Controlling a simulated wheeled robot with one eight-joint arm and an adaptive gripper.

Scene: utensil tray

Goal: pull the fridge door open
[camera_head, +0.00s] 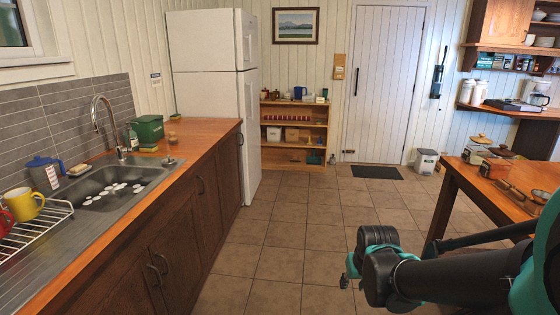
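The white fridge (205,85) stands at the back left, past the end of the counter. Its wide plain side faces me. Its door side is seen at a narrow angle on the right, with an upper door (245,38) and a taller lower door (248,135). Both doors look shut. Slim handles show faintly on them. My gripper (347,275) hangs over the tiled floor at lower right, well apart from the fridge and nearer to me. Its fingers are small and partly hidden by my wrist, so their opening cannot be made out.
A counter (205,132) with a sink (105,190) runs along the left up to the fridge. A low shelf (293,165) stands right of the fridge, near its door side. A wooden table (470,185) is on the right. The tiled floor (280,235) between is clear.

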